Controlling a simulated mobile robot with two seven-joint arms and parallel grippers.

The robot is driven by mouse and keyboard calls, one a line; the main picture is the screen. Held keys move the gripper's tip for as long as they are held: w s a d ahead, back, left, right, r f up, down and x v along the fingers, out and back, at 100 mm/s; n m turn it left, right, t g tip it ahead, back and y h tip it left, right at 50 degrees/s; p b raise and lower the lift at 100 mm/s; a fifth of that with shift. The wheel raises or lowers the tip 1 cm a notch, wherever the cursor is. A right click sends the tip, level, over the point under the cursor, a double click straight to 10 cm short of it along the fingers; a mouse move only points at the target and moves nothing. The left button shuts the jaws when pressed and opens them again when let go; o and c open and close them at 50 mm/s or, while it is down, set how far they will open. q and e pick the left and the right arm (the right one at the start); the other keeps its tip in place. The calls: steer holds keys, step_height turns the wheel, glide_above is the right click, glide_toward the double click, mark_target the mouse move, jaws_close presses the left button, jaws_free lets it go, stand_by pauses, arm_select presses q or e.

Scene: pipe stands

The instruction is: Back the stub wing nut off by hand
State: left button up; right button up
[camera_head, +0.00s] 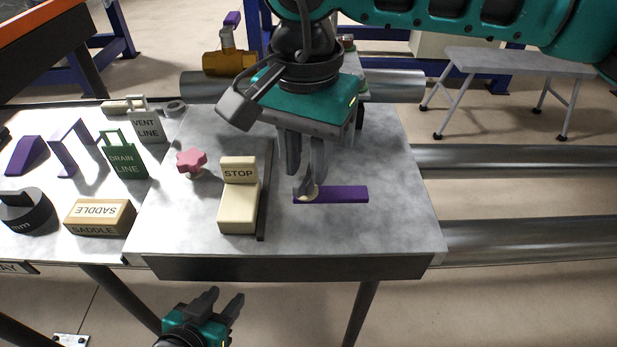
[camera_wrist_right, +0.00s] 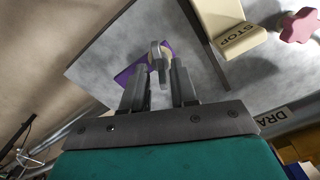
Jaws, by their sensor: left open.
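The wing nut (camera_head: 306,184) is grey, with a pale round part at its base. It sits at the left end of a flat purple bar (camera_head: 345,195) on the grey bench top. My right gripper (camera_head: 304,172) points down just above and around it, its fingers apart. In the right wrist view the wing nut (camera_wrist_right: 160,56) lies ahead of the fingertips (camera_wrist_right: 159,80), with one wing reaching into the gap between them; I see no clear contact. The purple bar (camera_wrist_right: 128,72) is partly hidden behind the finger. My left gripper (camera_head: 228,303) is open and empty, below the bench's front edge.
A cream STOP block (camera_head: 239,205) with a dark strip stands left of the wing nut. A pink star knob (camera_head: 191,162) is farther left. A side table holds a saddle block (camera_head: 101,218) and green DRAIN LINE tag (camera_head: 122,160). The bench's front right is clear.

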step_height(320, 180, up, 6)
steer(key=p, duration=0.3)
steer(key=shift+f, duration=0.15)
steer(key=shift+r, duration=0.2)
arm_select(q)
steer(key=r, duration=0.3)
steer(key=shift+s, duration=0.2)
steer(key=shift+w, duration=0.1)
arm_select(e)
steer(key=shift+r, duration=0.55)
step_height(320, 180, up, 12)
steer(key=p, duration=0.2)
glide_above(306, 171)
arm_select(q)
steer(key=shift+s+a+f+y, duration=0.15)
steer(key=shift+s+a+f, duration=0.1)
steer(key=shift+a+f, duration=0.15)
steer(key=shift+s+a+f+y, duration=0.2)
steer(key=shift+a+f, duration=0.1)
steer(key=shift+a, duration=0.2)
arm_select(e)
steer(key=shift+f, duration=0.15)
arm_select(q)
steer(key=shift+s, duration=0.1)
